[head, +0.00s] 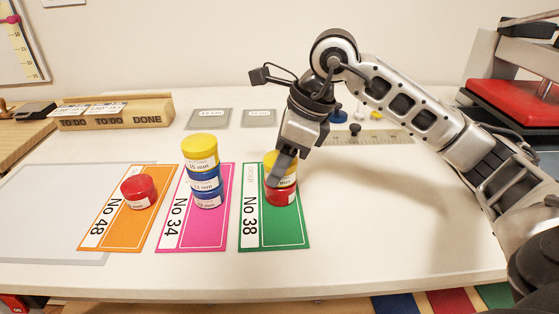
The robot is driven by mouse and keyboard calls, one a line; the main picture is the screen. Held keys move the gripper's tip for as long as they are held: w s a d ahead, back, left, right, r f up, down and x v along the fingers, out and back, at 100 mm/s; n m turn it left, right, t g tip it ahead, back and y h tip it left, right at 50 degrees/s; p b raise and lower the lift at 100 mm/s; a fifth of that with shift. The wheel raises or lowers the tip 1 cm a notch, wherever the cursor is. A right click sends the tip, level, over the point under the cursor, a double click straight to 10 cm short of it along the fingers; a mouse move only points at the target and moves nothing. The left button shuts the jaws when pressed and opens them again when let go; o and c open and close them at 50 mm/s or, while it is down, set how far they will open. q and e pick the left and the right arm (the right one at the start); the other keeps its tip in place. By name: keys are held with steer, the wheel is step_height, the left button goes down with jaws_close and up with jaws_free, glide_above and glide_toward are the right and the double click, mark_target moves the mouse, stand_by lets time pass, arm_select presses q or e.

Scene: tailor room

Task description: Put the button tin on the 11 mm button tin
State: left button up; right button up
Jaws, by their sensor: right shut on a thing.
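My right gripper (283,166) reaches down over the green No 38 card (290,232) and is shut on a yellow button tin (289,180). The yellow tin sits directly above a red tin (283,196) on that card and looks in contact with it; the gripper hides part of both. Their size labels cannot be read, so I cannot tell which tin is the 11 mm one. My left gripper is out of view.
A stack of a yellow tin (201,143) over two blue tins (207,184) stands on the pink No 34 card (182,235). A red tin (138,190) stands on the orange No 48 card (112,228). A ruler (372,137) and small round pieces lie behind. The table right of the green card is clear.

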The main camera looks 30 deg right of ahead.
steer(key=shift+f, duration=0.15)
steer(key=o, duration=1)
steer(key=shift+r, duration=0.25)
steer(key=p+v, duration=0.1)
steer(key=v, duration=1)
steer(key=shift+s+d+r, duration=0.15)
steer(key=shift+s+r, duration=0.05)
steer(key=shift+r, duration=0.15)
